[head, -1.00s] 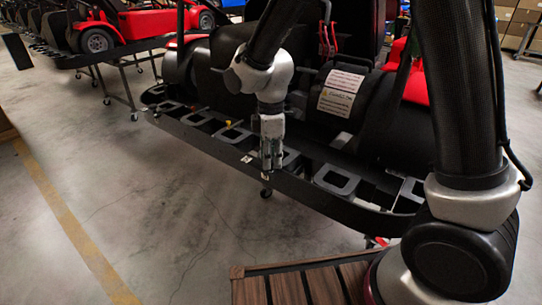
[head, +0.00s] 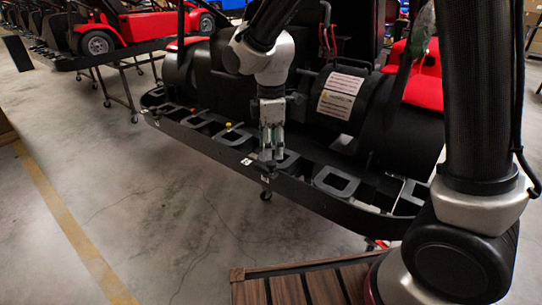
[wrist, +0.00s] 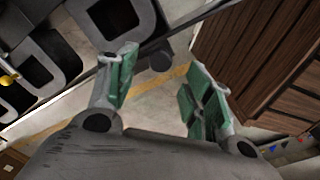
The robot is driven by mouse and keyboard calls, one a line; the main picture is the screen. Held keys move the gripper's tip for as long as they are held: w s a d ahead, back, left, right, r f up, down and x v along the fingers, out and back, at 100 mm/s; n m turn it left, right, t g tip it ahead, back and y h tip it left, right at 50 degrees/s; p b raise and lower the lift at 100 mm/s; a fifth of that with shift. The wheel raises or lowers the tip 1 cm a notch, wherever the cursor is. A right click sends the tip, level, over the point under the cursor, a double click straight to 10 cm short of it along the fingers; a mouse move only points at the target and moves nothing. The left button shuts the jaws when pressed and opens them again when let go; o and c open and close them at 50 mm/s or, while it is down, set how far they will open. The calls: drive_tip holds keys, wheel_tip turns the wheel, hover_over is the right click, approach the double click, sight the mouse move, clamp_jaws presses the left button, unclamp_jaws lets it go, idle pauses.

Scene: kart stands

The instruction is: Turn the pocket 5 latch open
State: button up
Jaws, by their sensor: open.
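A row of grey-framed pockets (head: 336,181) runs along the black side rail of the kart. Which of them is pocket 5 cannot be told, as no number is readable. A small yellow latch knob (head: 228,126) sits on the rail left of my gripper; a yellow knob also shows at the left edge of the wrist view (wrist: 9,78). My gripper (head: 271,152) points down over the rail, in front of a grey pocket frame. In the wrist view its green-padded fingers (wrist: 160,82) are apart with nothing between them. Any latch right beneath the fingers is hidden.
The black kart body (head: 345,105) with white labels stands just behind the rail. A brown slatted wooden surface (head: 292,287) lies at the front. Another red kart (head: 125,27) stands on a wheeled frame at the back left. The concrete floor (head: 150,200) at left is clear.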

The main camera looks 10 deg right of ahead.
wheel_tip(320, 180, up, 8)
drive_tip(key=shift+f, duration=0.25)
